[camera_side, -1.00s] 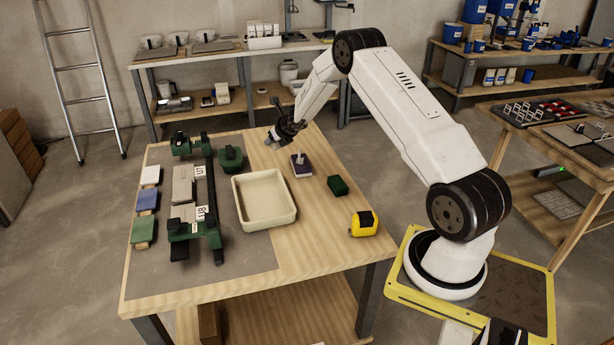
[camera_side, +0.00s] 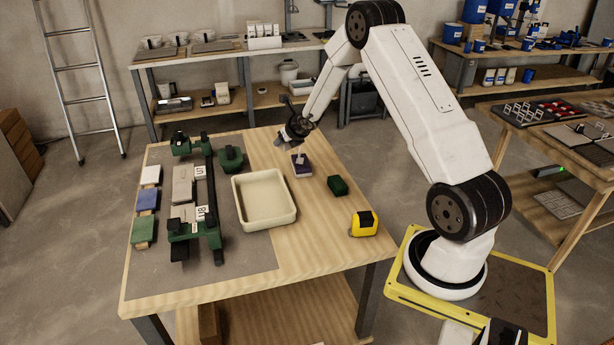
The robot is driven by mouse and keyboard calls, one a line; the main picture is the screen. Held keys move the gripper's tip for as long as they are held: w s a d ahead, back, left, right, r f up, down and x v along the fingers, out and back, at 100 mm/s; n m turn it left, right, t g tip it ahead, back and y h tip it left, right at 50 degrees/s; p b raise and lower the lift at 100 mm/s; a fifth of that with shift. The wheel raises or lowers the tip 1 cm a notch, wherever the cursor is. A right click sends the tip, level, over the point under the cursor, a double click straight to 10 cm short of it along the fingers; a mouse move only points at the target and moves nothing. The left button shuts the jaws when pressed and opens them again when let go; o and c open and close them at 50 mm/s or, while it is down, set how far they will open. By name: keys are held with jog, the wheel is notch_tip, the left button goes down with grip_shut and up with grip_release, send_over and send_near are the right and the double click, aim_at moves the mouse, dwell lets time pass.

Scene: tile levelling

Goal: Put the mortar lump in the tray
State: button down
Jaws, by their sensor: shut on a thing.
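My gripper (camera_side: 290,136) is above the far end of the workbench, behind the tray. It is shut on a small grey lump (camera_side: 284,141), which looks like the mortar lump; its outline is partly hidden by the fingers. The lump is held clear of the bench top. The cream tray (camera_side: 264,198) stands in the middle of the bench, shallow, open and empty.
A purple block with a pale upright handle (camera_side: 301,168) is close to the gripper. A dark green block (camera_side: 337,185) and yellow tape measure (camera_side: 363,223) lie right of the tray. A green-and-black clamp fixture (camera_side: 211,195) and coloured tiles (camera_side: 147,200) are left.

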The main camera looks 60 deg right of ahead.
jog(key=shift+s+a, duration=0.1)
dwell(0.6)
jog(key=s+a+n+y, duration=0.7)
jog(key=s+a, duration=0.5)
jog(key=a, duration=0.4)
jog(key=shift+s+a+r+n, duration=0.3)
jog(key=shift+s+r+n, duration=0.1)
jog(key=shift+n, duration=0.6)
jog(key=shift+w, duration=0.1)
send_over(264, 204)
jog(key=f, duration=0.8)
jog(key=shift+s+a+f, duration=0.1)
jog(key=shift+s+f, duration=0.1)
jog(key=shift+s, duration=0.15)
jog(key=shift+w+f, duration=0.45)
jog(key=shift+f, duration=0.05)
